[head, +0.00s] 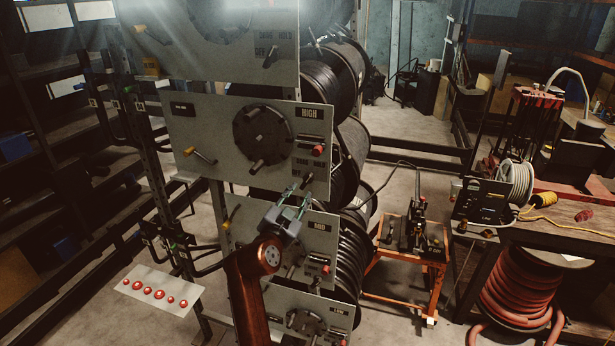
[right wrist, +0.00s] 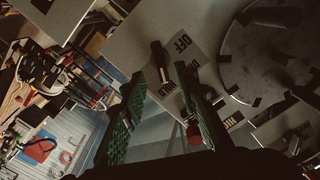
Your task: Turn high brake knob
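The HIGH panel (head: 215,115) is a grey plate with a large dark disc (head: 262,138). At its right side are a red knob (head: 318,150) and, below it, a short dark knob (head: 308,179) beside OFF/HOLD lettering. In the right wrist view the dark knob (right wrist: 160,58) sticks out beside that lettering, and the red knob (right wrist: 195,131) shows between the fingers. No brake lettering is readable. My right gripper (head: 298,196) is open and empty, just below the dark knob; its green-padded fingers (right wrist: 160,88) point toward the panel without visible contact. My left gripper is out of view.
A yellow-tipped handle (head: 203,157) juts from the panel's left. The MID panel (head: 250,218) lies close below, behind my right arm. Black hose reels (head: 350,75) stand behind the panels. A plate of red buttons (head: 158,294) is at lower left.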

